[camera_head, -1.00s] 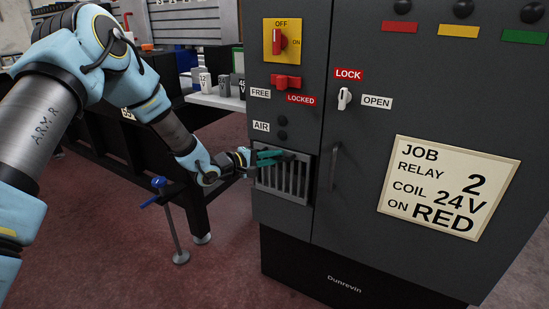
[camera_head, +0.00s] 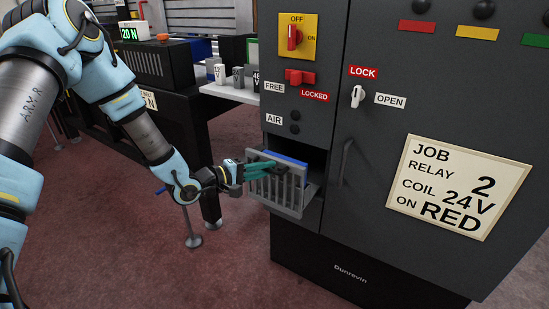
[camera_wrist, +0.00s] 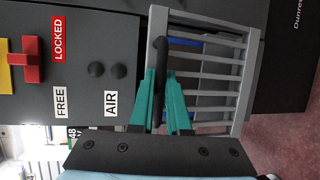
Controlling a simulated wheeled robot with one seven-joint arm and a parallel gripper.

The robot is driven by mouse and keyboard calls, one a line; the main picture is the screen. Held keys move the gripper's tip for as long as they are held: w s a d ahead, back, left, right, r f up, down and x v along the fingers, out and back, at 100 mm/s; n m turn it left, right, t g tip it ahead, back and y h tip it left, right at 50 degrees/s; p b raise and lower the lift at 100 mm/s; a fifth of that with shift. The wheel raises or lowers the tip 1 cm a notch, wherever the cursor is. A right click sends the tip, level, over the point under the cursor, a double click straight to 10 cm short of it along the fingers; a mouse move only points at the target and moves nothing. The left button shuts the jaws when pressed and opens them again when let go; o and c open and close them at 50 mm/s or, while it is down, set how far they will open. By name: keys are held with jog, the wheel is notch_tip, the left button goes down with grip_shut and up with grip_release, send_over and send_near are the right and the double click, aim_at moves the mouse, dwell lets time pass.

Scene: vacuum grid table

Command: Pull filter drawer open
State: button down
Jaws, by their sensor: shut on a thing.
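The filter drawer (camera_head: 281,193) is a grey slatted front low on the dark cabinet. It stands out from its opening, with a dark gap above it and something blue (camera_head: 288,158) inside. My gripper (camera_head: 262,168) reaches in from the left, its teal fingers shut on the drawer's dark handle at the upper part of the front. In the wrist view my gripper (camera_wrist: 162,92) has a finger on each side of the dark handle (camera_wrist: 160,62), and the slatted drawer front (camera_wrist: 238,70) fills the upper right. How far the drawer reaches inside is hidden.
The dark cabinet (camera_head: 375,175) carries a yellow OFF/ON switch (camera_head: 296,37), a red FREE/LOCKED knob (camera_head: 300,78), a LOCK/OPEN knob (camera_head: 358,97) and a door handle (camera_head: 346,162). Red floor in front of the drawer is free.

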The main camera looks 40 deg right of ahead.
jog(key=shift+s+a+f, duration=0.1)
jog(key=shift+a, duration=0.5)
jog(key=c, duration=1.2)
grip_release()
jog(key=shift+o, duration=0.2)
jog(key=v, duration=1)
jog(key=shift+a, duration=0.4)
